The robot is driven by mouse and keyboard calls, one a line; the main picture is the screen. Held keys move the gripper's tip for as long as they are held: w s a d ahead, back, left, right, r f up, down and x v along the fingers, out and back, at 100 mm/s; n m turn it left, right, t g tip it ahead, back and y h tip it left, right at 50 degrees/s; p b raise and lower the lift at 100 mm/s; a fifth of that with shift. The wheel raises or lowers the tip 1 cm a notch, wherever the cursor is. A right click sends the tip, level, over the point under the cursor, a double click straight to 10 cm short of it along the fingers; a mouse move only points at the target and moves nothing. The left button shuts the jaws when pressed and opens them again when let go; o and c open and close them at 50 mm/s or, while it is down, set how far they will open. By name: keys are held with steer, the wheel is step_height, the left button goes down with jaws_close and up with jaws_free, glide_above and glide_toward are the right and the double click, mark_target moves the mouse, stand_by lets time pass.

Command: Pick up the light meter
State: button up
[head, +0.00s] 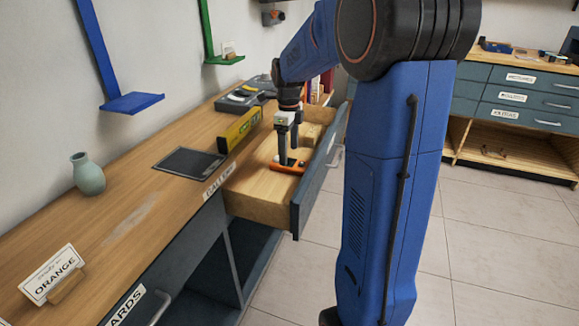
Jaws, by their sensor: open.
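My gripper (289,160) reaches down into an open drawer (258,186), its fingers pointing downward. The gripper is open; I cannot tell whether the fingers touch the object. A wooden block (311,134) lies farther back in the drawer.
The drawer front (318,175) stands out beside the arm. The tiled floor at right is clear.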

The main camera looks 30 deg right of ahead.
mark_target(290, 162)
steer(key=f, duration=0.4)
steer(key=shift+d, duration=0.2)
steer(key=c, duration=1.2)
